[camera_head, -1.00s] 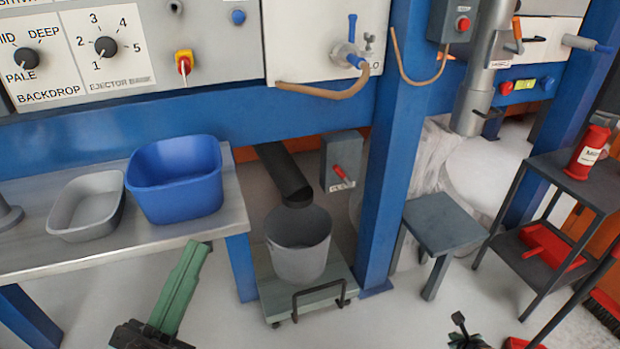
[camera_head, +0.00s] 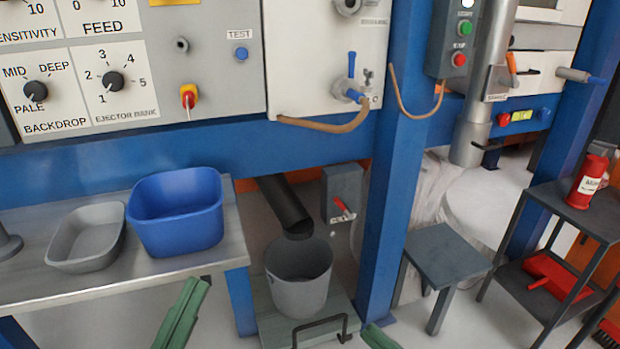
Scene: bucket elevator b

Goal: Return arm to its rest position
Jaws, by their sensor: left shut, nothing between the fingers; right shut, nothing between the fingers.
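My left gripper (camera_head: 196,287) shows at the bottom edge as a green bar of closed fingers pointing up and slightly right. It is shut and empty, in front of the metal bench. My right gripper (camera_head: 374,330) shows only as a small green tip at the bottom edge, right of the cart with the grey bucket. It is shut and empty. The rest of both arms is below the picture.
A metal bench (camera_head: 100,262) holds a blue tub (camera_head: 178,212) and a grey tub (camera_head: 85,238). A grey bucket (camera_head: 298,278) stands on a low cart (camera_head: 262,312) under a chute. A blue post (camera_head: 395,190), a grey stool (camera_head: 447,254) and a dark shelf (camera_head: 572,210) stand to the right.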

